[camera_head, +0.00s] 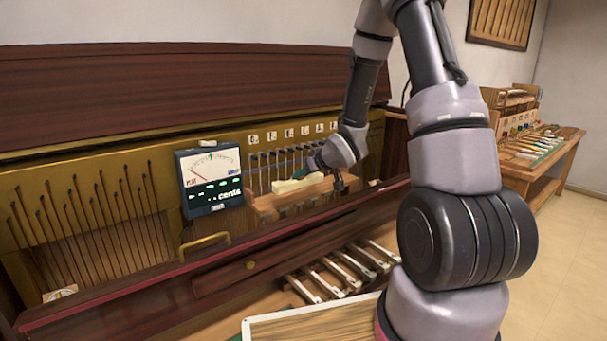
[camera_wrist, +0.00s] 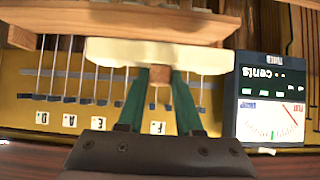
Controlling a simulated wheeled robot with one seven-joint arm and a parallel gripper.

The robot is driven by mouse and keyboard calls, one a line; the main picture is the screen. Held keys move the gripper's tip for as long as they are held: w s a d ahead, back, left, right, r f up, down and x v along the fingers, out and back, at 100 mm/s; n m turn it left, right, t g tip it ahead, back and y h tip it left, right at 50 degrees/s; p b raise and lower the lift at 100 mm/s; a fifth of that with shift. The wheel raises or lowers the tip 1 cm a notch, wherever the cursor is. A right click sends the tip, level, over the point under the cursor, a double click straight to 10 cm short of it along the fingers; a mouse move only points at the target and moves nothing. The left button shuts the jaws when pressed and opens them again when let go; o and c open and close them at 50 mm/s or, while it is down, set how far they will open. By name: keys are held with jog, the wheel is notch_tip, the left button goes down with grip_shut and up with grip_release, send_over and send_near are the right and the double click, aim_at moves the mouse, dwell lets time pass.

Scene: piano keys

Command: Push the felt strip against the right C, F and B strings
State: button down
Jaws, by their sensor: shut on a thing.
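The felt strip is a long cream bar (camera_wrist: 210,57), crosswise in front of the strings (camera_wrist: 88,85) in the wrist view. It also shows in the head view (camera_head: 288,187), low on the string panel. A small wooden block (camera_wrist: 160,75) sticks out from its middle. My gripper (camera_wrist: 160,85) has green fingers shut on this block. In the head view my gripper (camera_head: 303,172) is partly hidden by my wrist. I cannot tell whether the strip touches the strings. Small letter cards (camera_wrist: 98,122) mark the strings; the fingers cover some, and the letters are hard to read.
A tuning meter (camera_head: 210,178) marked cents stands left of the strings. A wooden ledge (camera_wrist: 180,25) runs beside the strip. A brass handle (camera_head: 205,243) and a dark red rail (camera_head: 120,280) lie in front. A side bench (camera_head: 540,145) with tools stands at the right.

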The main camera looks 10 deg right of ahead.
aim_at(302, 182)
jog(key=x, duration=0.8)
jog(key=shift+f, duration=0.6)
jog(key=shift+f, duration=0.1)
jog(key=shift+w+a, duration=0.3)
jog(key=shift+w, duration=0.5)
jog(key=shift+w+a, duration=0.35)
jog(key=shift+w, duration=0.4)
dwell(0.8)
jog(key=c, duration=0.5)
grip_release()
jog(key=shift+s+d+r, duration=0.35)
jog(key=shift+s+d, duration=0.15)
jog(key=shift+s, duration=0.75)
jog(key=shift+s+d+r, duration=0.3)
jog(key=shift+s+d, duration=0.25)
jog(key=shift+s, duration=0.65)
jog(key=shift+s+d+r, duration=0.35)
jog(key=shift+s+d, duration=0.15)
jog(key=shift+s, duration=0.75)
